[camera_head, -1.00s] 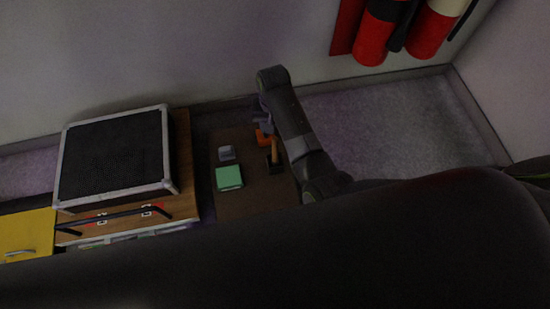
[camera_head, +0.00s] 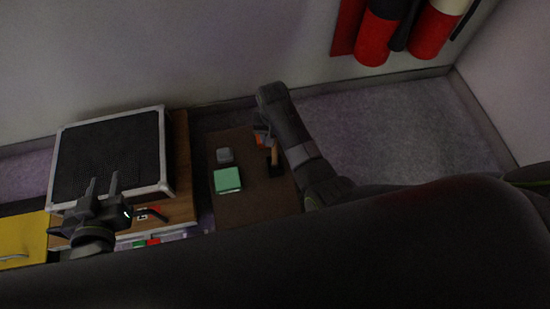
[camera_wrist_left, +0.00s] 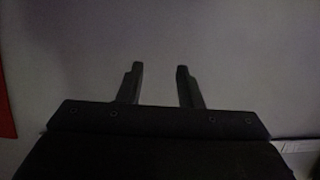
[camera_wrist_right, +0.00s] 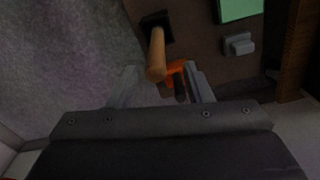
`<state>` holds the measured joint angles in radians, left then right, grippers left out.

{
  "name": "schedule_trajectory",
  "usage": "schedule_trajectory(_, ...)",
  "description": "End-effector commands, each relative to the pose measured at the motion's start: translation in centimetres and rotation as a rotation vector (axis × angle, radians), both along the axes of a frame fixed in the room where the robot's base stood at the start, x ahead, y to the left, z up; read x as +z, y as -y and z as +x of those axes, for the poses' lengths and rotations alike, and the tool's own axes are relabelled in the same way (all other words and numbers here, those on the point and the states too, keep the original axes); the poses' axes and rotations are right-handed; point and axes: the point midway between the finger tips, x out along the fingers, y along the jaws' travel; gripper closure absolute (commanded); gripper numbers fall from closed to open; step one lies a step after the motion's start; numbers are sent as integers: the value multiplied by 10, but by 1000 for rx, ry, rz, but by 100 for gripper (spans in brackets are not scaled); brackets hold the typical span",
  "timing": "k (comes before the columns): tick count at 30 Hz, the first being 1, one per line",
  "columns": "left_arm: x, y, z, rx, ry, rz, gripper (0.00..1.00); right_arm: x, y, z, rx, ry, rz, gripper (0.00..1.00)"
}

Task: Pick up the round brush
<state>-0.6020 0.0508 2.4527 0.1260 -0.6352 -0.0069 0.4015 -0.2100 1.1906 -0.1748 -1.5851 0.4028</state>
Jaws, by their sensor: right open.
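A wooden handle with a dark, squarish head (camera_head: 274,161) is on the brown surface; it is probably the round brush, but I cannot tell its exact shape. In the right wrist view the handle (camera_wrist_right: 156,52) points toward my right gripper (camera_wrist_right: 160,82). That gripper is open, and the handle's near end appears between its fingertips; I see no contact. In the head view my right arm comes down beside the handle and its fingers are mostly hidden. My left gripper (camera_head: 102,184) is open and empty in front of the black-topped case. The left wrist view shows its two fingers (camera_wrist_left: 160,72) apart.
An orange item (camera_wrist_right: 176,68) lies close beside the handle. A grey block (camera_head: 224,156) and a green block (camera_head: 228,180) share the brown surface (camera_head: 236,210). The black-topped case (camera_head: 110,150) and a yellow box (camera_head: 25,235) stand to the left. Red cylinders (camera_head: 378,35) are at the wall.

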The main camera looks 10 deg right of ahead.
Motion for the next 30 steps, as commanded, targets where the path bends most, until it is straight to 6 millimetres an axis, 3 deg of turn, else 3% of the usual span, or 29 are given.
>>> schedule_trajectory(11, 23, -2, 10, 5, 135, 32, 68, -8, 1, -1, 0, 0, 0, 54)
schedule_trajectory(21, 77, -3, 19, 9, 431, 103, 68, -22, 2, -3, 0, 0, 0, 54)
schedule_trajectory(30, 124, 1, 14, 4, 694, 166, 68, -33, 4, -4, 0, -1, -1, 54)
